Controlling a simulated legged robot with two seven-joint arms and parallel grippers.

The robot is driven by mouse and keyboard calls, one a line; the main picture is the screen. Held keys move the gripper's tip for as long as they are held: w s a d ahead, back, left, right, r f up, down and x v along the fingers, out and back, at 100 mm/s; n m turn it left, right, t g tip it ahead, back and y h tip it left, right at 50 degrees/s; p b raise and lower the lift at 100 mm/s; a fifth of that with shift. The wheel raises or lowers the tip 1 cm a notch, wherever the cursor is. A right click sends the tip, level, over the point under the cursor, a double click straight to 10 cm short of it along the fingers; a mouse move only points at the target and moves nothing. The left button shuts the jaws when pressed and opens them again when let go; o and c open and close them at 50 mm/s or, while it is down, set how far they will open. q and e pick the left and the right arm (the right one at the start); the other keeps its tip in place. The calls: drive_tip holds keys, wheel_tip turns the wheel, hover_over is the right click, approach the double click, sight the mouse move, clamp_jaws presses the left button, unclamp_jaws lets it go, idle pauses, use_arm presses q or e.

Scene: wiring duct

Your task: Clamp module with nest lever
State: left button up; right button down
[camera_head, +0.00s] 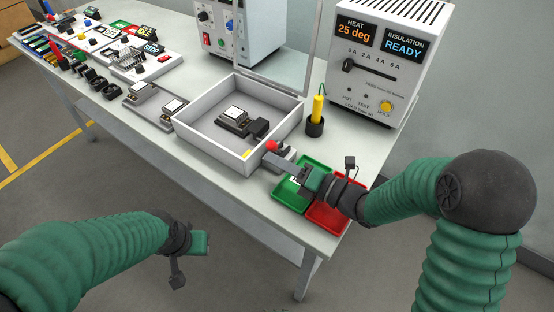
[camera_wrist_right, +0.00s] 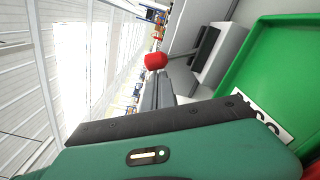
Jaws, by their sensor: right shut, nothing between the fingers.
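The module (camera_head: 234,113), dark with a white top, sits on a dark nest inside the open white box (camera_head: 190,140). A black block (camera_head: 258,128) stands beside it, toward the box's front right corner. A red lever knob (camera_head: 271,145) shows at that corner, and in the right wrist view (camera_wrist_right: 156,61) just past my fingertips. My right gripper (camera_head: 268,158) is shut and empty, its fingers close beside the knob; I cannot tell whether they touch it. My left gripper (camera_head: 203,243) hangs off the table's front side; its fingers cannot be made out.
A green tray (camera_head: 287,194) and a red tray (camera_head: 325,216) lie under my right gripper. A yellow-handled tool (camera_head: 318,108) stands in a black holder behind. A white tester (camera_head: 385,65) stands at back right. Several parts and fixtures fill the table's left side.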

drive_tip(key=shift+w+d+r+m, duration=0.2)
drive_tip(key=shift+r+m, duration=0.1)
drive_tip(key=shift+m, duration=0.3)
drive_tip(key=shift+w+d+r+m+p, duration=0.3)
drive_tip(key=shift+w+r+m+p, duration=0.2)
drive_tip(key=shift+m, duration=0.5)
drive_tip(key=w+d+m, duration=0.1)
drive_tip(key=m, duration=0.1)
drive_tip(key=w+d+m+p, duration=0.1)
drive_tip(key=w+m, duration=0.1)
drive_tip(key=m, duration=0.1)
drive_tip(key=w+d+r+m+p, duration=0.1)
drive_tip(key=m, duration=0.1)
drive_tip(key=shift+w+d+m, duration=0.15)
drive_tip(key=shift+w+m, duration=0.1)
drive_tip(key=shift+m, duration=0.15)
drive_tip(key=shift+d, duration=0.1)
